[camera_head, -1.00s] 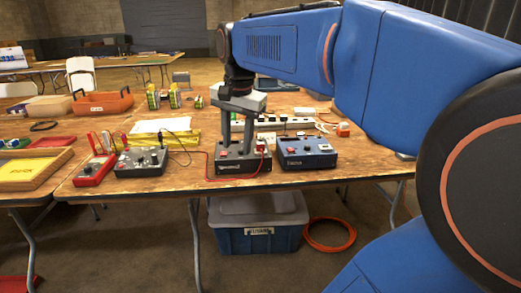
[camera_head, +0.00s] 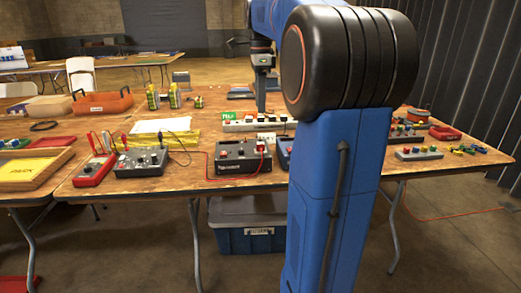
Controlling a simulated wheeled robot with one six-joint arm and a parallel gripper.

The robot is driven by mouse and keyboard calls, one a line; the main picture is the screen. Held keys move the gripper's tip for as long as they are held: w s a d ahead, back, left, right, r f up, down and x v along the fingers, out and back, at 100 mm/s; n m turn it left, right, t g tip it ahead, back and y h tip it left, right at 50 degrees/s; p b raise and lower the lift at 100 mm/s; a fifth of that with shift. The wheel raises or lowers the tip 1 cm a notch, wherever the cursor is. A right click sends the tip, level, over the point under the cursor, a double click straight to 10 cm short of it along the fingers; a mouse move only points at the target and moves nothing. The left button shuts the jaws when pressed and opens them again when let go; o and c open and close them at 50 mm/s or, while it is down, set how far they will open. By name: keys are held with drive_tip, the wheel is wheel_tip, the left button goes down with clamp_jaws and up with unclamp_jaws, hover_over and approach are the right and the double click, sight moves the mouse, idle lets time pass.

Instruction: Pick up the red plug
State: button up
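A grey-black box (camera_head: 238,161) stands at the front edge of the wooden table. A small red plug (camera_head: 262,147) sits at its upper right, with a thin red lead running to it. Another small red part (camera_head: 223,154) shows on the box's upper left. My gripper (camera_head: 261,108) points down over the back of the table, behind the box and apart from the red plug. It is seen edge-on, so its opening cannot be made out. My arm hides much of the table's middle right and most of the blue box (camera_head: 283,151) beside the grey-black one.
A white power strip (camera_head: 245,126) lies behind the box, near my gripper. A red meter (camera_head: 95,170) and a dark control box (camera_head: 141,162) stand to the left. Several coloured parts lie at the right end. A lidded blue bin (camera_head: 247,236) is under the table.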

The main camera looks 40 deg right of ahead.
sight(261, 143)
wheel_tip(261, 143, down, 14)
drive_tip(key=shift+f, duration=0.2)
idle(0.5)
drive_tip(key=shift+c, duration=0.3)
clamp_jaws()
